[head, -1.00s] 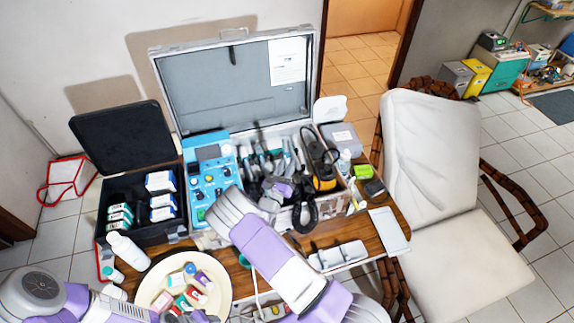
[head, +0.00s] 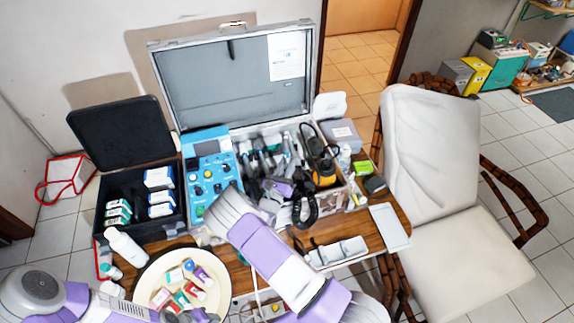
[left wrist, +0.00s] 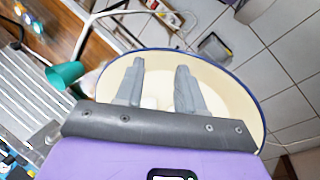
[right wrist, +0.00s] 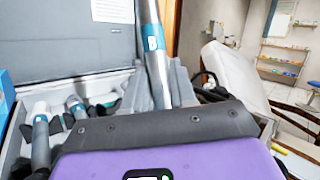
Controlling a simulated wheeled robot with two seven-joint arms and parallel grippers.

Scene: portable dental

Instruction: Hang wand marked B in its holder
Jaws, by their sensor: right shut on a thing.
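The wand marked B (right wrist: 155,50) is a grey metal handpiece with a teal band and a white letter B. It stands nearly upright, slightly tilted, in the right wrist view. My right gripper (head: 279,188) is shut on it, low over the front of the open case. The holder row (head: 262,150) with other wands lies inside the case; my gripper and arm partly cover it in the head view. In the right wrist view two other wands (right wrist: 40,135) rest to the left. My left gripper (left wrist: 160,85) is open and empty above the cream plate (left wrist: 225,85).
The case lid (head: 245,85) stands open behind. A blue control panel (head: 210,170) is left of the wands, and a black box (head: 140,225) with cartons is further left. A grey tray (head: 338,252) and a white chair (head: 445,180) are to the right.

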